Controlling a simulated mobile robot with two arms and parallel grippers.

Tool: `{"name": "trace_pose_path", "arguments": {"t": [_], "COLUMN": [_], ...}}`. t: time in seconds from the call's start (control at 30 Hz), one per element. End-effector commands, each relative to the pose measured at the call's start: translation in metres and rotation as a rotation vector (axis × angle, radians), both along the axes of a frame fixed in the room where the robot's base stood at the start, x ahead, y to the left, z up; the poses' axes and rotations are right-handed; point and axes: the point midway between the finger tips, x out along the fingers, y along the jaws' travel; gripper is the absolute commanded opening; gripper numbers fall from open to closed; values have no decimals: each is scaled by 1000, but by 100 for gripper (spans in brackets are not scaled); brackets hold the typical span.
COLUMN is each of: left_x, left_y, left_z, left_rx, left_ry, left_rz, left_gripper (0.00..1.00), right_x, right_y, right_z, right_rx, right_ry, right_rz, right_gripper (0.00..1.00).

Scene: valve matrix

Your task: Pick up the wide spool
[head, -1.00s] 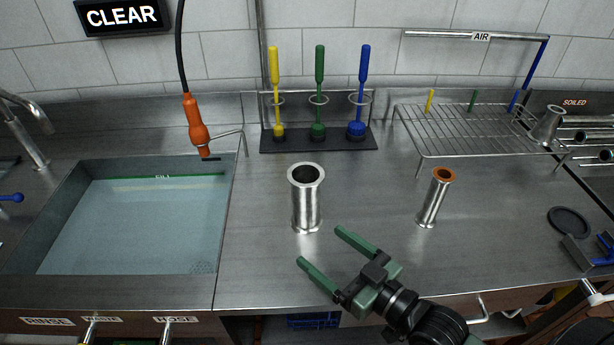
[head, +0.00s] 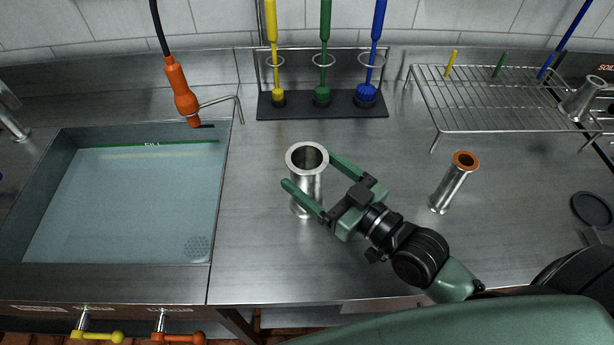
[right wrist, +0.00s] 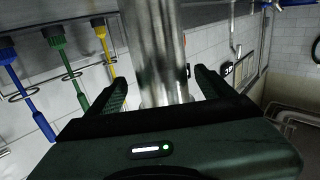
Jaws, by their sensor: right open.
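The wide spool (head: 305,188) is a shiny steel tube with flanged ends, standing upright on the steel counter right of the sink. My right gripper (head: 312,185) is open, with one green finger on each side of the spool's upper body, below the top flange. In the right wrist view the spool (right wrist: 158,50) rises between the two fingers (right wrist: 160,92). I cannot tell whether either finger touches it. A narrower spool (head: 453,184) with an orange inside at its top stands further right. My left gripper is not in view.
A sink (head: 130,205) of water lies left, with an orange hose nozzle (head: 182,97) above its far right corner. A brush rack (head: 300,105) with yellow, green and blue brushes stands behind the spool. A wire rack (head: 500,98) is at the back right.

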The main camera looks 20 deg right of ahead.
Motion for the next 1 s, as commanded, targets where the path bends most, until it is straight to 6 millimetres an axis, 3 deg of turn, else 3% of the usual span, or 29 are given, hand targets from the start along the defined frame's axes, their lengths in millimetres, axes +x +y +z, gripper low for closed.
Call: {"name": "trace_pose_path", "arguments": {"t": [0.27,0.57,0.87,1.0], "left_x": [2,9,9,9], "left_y": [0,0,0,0], "left_z": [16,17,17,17], "left_rx": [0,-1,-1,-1], "left_ry": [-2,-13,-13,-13], "left_rz": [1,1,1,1], "left_gripper": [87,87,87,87], "right_x": [34,38,38,38], "right_y": [21,24,24,24], "right_z": [2,0,0,2], "right_rx": [2,-1,0,1], "right_ry": [-1,0,0,-4], "right_rz": [0,1,0,0], "right_gripper": [83,83,2,0]}}
